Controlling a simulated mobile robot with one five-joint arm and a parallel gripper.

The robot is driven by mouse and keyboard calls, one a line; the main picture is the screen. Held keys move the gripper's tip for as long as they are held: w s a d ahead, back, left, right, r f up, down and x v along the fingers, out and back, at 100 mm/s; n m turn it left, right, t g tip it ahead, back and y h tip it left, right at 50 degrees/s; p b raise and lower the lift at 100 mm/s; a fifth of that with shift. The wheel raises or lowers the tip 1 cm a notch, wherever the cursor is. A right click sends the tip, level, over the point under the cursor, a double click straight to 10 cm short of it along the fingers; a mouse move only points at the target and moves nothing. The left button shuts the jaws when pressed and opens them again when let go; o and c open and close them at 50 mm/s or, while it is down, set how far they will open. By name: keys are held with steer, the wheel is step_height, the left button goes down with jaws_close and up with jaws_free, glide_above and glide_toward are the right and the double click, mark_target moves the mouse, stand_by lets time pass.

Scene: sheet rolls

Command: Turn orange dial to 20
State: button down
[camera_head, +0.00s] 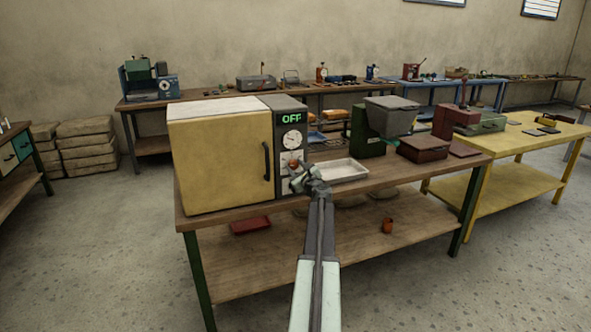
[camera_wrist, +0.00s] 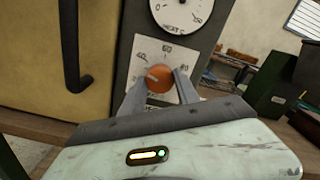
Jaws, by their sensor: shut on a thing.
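The orange dial (camera_wrist: 159,79) is on the front panel of a yellow oven (camera_head: 222,155). A numbered scale with 40, 60 and 80 legible surrounds it in the wrist view. A pale mark on the dial points to the left, below the 40; the exact value cannot be read. My gripper (camera_wrist: 160,88) is shut on the dial, with one finger on each side of it. The display (camera_head: 291,119) above reads OFF.
A white dial (camera_head: 292,141) sits above the orange one. The oven's dark handle (camera_head: 266,161) is to the left. A metal tray (camera_head: 343,170) lies on the bench to the right, with a green machine (camera_head: 366,133) behind it.

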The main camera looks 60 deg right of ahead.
steer(key=n, duration=0.5)
steer(key=shift+w, duration=0.1)
steer(key=shift+r+n, duration=0.1)
steer(key=shift+n, duration=2.4)
steer(key=c, duration=0.9)
jaws_free()
steer(key=v, duration=0.7)
steer(key=shift+s+a, duration=0.25)
steer(key=shift+s, duration=0.05)
